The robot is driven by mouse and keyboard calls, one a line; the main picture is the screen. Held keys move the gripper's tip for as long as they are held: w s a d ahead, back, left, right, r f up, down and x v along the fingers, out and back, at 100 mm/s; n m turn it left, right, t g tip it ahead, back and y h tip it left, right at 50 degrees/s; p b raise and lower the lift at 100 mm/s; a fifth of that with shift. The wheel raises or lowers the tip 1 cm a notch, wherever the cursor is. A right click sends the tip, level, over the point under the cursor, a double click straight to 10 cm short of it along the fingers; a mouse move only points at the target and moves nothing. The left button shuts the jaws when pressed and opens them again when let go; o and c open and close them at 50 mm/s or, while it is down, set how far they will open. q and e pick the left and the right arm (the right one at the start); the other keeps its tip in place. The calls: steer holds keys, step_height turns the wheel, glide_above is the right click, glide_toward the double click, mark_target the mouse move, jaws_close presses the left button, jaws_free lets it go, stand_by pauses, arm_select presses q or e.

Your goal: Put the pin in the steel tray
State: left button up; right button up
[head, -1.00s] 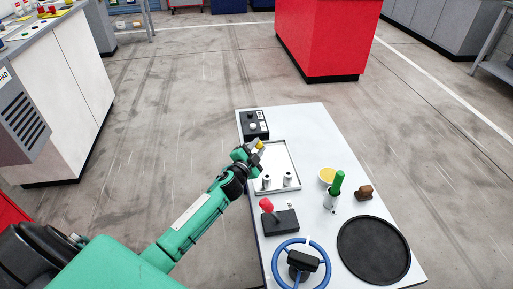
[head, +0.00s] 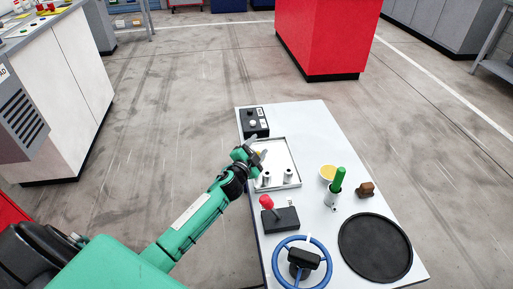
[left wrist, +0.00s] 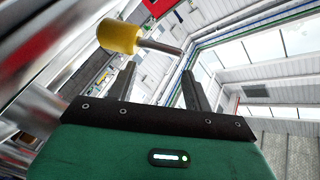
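The pin has a yellow head (left wrist: 118,37) and a thin steel shaft (left wrist: 160,47). In the left wrist view it lies just beyond my fingertips, with a gap between them and it. My left gripper (left wrist: 158,75) is open, its two dark fingers spread apart with nothing between them. In the head view the left gripper (head: 257,147) is at the left side of the steel tray (head: 281,154). A bit of the pin's yellow (head: 258,154) shows by the fingers, over the tray's left part. I cannot tell whether the pin touches the tray floor. My right gripper is not in view.
Two small metal cylinders (head: 288,176) stand at the tray's near end. A black box (head: 254,122) is behind the tray. A red-knobbed lever box (head: 281,220), blue wheel (head: 280,272), yellow-topped cup (head: 327,174), green-handled item (head: 338,181) and black round mat (head: 375,247) share the white table.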

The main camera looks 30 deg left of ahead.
arm_select(q)
steer(key=s, duration=1.4)
steer(key=shift+r, duration=0.15)
steer(key=shift+d, duration=0.1)
stand_by(0.4)
